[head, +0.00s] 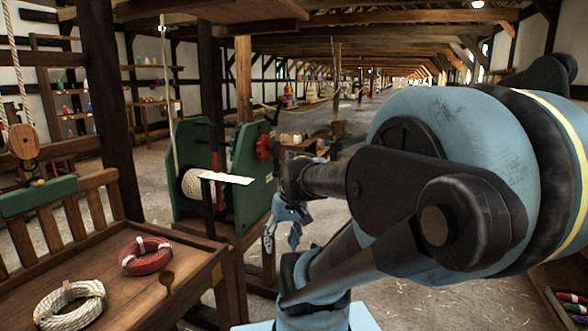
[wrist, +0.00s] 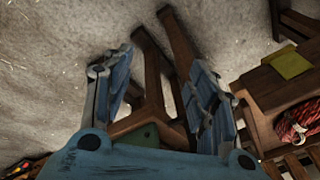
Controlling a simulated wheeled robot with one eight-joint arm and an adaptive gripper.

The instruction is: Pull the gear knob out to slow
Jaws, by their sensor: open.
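A red lobed knob (head: 263,147) sits on the right side of a green winch (head: 246,190). It looks like the gear knob, but I can read no marking and cannot tell its in or out position. My gripper (head: 281,241) hangs below and right of it, fingers pointing down, apart from the knob. In the wrist view my gripper (wrist: 160,62) is open and empty, with a wooden stand (wrist: 150,90) and floor beyond the fingers. A small green patch (wrist: 140,136) shows near the palm. The knob does not show in the wrist view.
A white plate (head: 226,178) juts out before the winch. Bare floor lies behind my gripper.

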